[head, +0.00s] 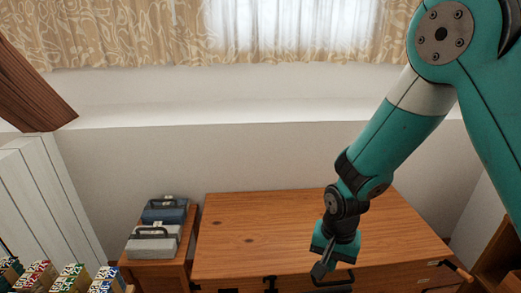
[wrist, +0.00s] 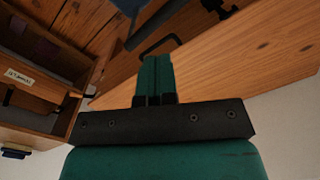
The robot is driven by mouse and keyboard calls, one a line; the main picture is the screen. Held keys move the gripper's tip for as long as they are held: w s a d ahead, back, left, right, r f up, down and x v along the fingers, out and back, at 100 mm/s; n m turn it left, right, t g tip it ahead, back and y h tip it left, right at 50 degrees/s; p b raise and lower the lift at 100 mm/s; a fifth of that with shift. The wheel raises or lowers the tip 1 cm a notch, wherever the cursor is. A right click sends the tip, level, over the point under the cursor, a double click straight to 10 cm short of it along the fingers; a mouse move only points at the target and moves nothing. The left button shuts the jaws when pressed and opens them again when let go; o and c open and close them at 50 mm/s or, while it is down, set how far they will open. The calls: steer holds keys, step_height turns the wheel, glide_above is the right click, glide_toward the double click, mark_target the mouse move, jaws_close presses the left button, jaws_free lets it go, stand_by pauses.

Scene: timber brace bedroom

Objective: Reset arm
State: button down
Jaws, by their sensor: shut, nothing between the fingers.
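My gripper (head: 320,268) hangs at the end of my teal arm in the head view, by the front edge of the wooden chest (head: 262,229). In the wrist view my gripper (wrist: 154,60) shows with its two teal fingers together, shut and empty. A black handle (wrist: 158,47) on a wooden front lies just beyond the fingertips in the wrist view. Whether the fingers touch it cannot be told.
Left of the chest, a small wooden stand (head: 172,271) bears a blue box (head: 165,213) and a white box (head: 152,243). Several small boxes (head: 70,280) stand at the lower left. A wooden cabinet (head: 497,262) is at the right edge. Wall and curtained window lie behind.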

steer(key=s+a+r+n+y+p, duration=0.2)
steer(key=s+r+n, duration=0.4)
steer(key=r, duration=0.8)
steer(key=s+a+r+n+y+p, duration=0.1)
steer(key=s+r+n, duration=0.5)
steer(key=s+r, duration=0.6)
steer(key=shift+a+r+n+y+p, duration=0.3)
steer(key=shift+a+r+y+p, duration=0.1)
steer(key=shift+r+p, duration=0.4)
